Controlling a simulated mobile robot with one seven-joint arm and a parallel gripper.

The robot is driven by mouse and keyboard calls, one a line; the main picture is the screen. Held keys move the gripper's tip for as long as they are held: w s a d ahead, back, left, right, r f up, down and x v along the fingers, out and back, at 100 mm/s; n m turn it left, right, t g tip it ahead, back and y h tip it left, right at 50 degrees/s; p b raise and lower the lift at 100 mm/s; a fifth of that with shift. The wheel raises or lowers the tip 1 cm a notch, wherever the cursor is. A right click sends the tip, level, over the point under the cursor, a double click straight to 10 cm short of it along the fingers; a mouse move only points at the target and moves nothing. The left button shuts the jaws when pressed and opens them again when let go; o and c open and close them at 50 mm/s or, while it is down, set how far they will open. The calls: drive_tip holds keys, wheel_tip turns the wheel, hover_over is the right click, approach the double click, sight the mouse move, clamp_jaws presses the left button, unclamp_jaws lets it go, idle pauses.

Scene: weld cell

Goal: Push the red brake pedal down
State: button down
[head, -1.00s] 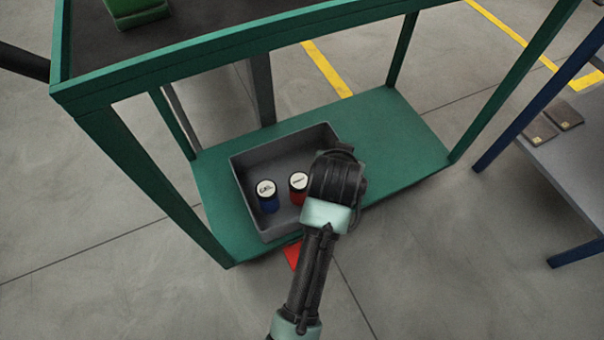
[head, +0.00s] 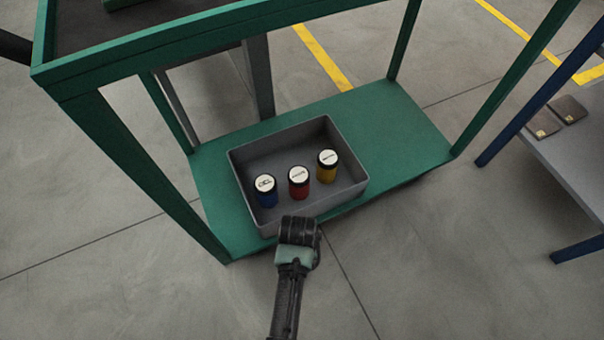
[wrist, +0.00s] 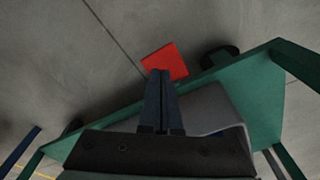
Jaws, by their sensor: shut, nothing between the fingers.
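The red brake pedal (wrist: 166,62) is a flat red plate in the wrist view, low by the edge of the green cart. My gripper (wrist: 159,74) points at it with its two dark fingers together and nothing between them. The fingertips overlap the pedal's lower edge in the picture; I cannot tell whether they touch it. In the head view my wrist and forearm stand in front of the cart's near edge, and both the pedal and the fingertips are hidden.
The cart's green lower shelf (head: 405,125) carries a grey bin (head: 343,190) with a blue can (head: 266,194), a red can (head: 299,187) and a yellow can (head: 327,169). Green cart legs stand at the corners. A dark caster (wrist: 220,56) is beside the pedal. A grey table (head: 575,150) stands right.

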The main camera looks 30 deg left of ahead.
drive_tip(key=f+b, duration=0.2)
drive_tip(key=b, duration=0.1)
drive_tip(key=f+b, duration=0.2)
drive_tip(key=b, duration=0.1)
drive_tip(key=f+b, duration=0.2)
drive_tip(key=f, duration=0.1)
drive_tip(key=shift+w+a+b, duration=0.15)
drive_tip(key=shift+w+b, duration=0.25)
drive_tip(key=shift+f+b, duration=0.85)
drive_tip(key=shift+f, duration=0.6)
drive_tip(key=shift+r, duration=0.3)
drive_tip(key=shift+s+d+r+p, duration=0.2)
drive_tip(key=shift+s+r+p, duration=0.2)
drive_tip(key=shift+p, duration=0.6)
drive_tip(key=shift+s+d+r+p, duration=0.1)
drive_tip(key=shift+s+d+p, duration=0.05)
drive_tip(key=shift+s+p, duration=0.45)
drive_tip(key=shift+s+d+p, duration=0.1)
drive_tip(key=shift+s+p, duration=0.4)
drive_tip(key=shift+p, duration=0.15)
